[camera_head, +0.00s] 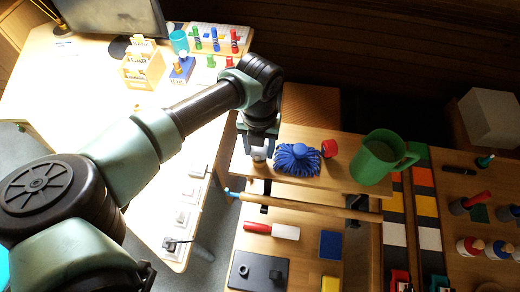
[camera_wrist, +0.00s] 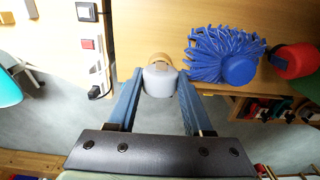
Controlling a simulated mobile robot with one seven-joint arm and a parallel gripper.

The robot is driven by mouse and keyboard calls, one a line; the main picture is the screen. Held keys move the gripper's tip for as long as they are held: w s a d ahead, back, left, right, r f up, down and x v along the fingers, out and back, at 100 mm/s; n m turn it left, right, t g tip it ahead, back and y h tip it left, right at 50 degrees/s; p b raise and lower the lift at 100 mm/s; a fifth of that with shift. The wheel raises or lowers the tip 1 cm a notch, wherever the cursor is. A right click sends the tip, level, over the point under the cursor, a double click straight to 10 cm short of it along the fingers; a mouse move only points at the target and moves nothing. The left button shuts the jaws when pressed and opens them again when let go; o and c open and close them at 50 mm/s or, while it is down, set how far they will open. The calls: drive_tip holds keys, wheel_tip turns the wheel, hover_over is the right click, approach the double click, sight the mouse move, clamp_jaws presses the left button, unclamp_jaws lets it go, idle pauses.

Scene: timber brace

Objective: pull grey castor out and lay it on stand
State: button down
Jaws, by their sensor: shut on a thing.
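A pale grey piece, apparently the grey castor (camera_wrist: 159,81), sits between the two blue fingers of my gripper (camera_wrist: 160,84). My gripper is shut on it. A tan wooden-looking part shows just beyond the grey piece; whether the two are joined I cannot tell. In the head view my gripper (camera_head: 259,150) points down at the left end of a raised wooden shelf (camera_head: 335,181), with the pale piece at its tips. Whether the piece touches the shelf is unclear. I cannot tell for sure which thing is the stand.
A blue bristly brush (camera_head: 297,158) lies close to the right of my gripper, then a red round piece (camera_head: 329,148) and a green mug (camera_head: 383,157). A red-and-white roller-like tool (camera_head: 272,230) lies on the lower board. Pale boxes stand on the table's edge at left.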

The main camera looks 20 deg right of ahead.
drive_tip(key=shift+r, duration=0.15)
drive_tip(key=shift+r+p, duration=1.85)
drive_tip(key=shift+r, duration=0.75)
